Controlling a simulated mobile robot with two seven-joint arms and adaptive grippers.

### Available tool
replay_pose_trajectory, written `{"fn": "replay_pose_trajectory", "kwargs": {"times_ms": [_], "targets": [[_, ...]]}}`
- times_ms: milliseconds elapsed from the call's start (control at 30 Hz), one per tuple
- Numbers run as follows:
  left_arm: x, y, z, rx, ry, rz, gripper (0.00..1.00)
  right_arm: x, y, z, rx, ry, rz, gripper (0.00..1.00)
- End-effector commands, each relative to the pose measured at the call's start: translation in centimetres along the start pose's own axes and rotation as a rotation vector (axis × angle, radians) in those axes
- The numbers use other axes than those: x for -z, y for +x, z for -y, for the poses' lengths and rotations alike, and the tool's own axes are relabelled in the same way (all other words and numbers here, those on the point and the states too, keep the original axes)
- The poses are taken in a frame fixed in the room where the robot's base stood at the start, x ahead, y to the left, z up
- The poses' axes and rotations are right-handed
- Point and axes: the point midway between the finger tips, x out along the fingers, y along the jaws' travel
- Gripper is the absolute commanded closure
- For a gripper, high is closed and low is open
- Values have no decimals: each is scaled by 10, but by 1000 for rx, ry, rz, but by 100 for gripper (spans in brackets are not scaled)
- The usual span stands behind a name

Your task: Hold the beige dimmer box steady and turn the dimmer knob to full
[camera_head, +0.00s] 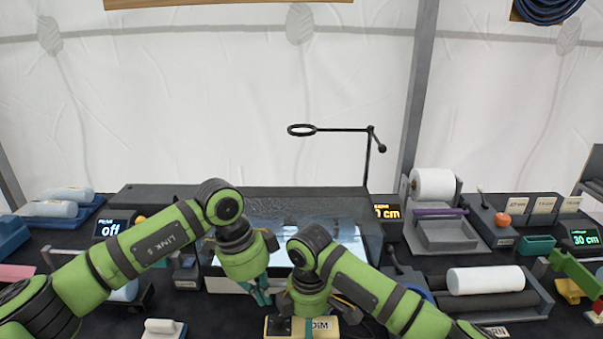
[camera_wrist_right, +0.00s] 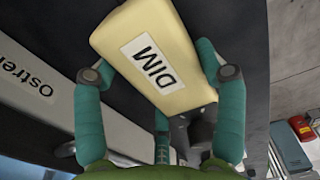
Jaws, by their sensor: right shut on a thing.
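The beige dimmer box (camera_head: 346,330) with a white DIM label lies at the front of the table in the head view. It fills the middle of the right wrist view (camera_wrist_right: 118,38). My right gripper (camera_head: 309,316) is shut on the box, with teal fingers on both sides of it.
A glass-fronted tank (camera_head: 350,235) stands behind both grippers. A white block (camera_head: 160,326) lies front left. A tray with white and dark rolls (camera_head: 486,280) is at the right.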

Motion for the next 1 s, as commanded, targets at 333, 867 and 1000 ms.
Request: {"fn": "replay_pose_trajectory", "kwargs": {"times_ms": [333,867,1000], "targets": [[5,-23,0,0,-2,2,100,-1,3,1,3,1,1,66],[7,-30,-26,1,-3,8,100,-2,2,0,2,2,4,66],[5,-19,-27,-3,-4,7,100,-3,2,0,1,3,4,66]]}}
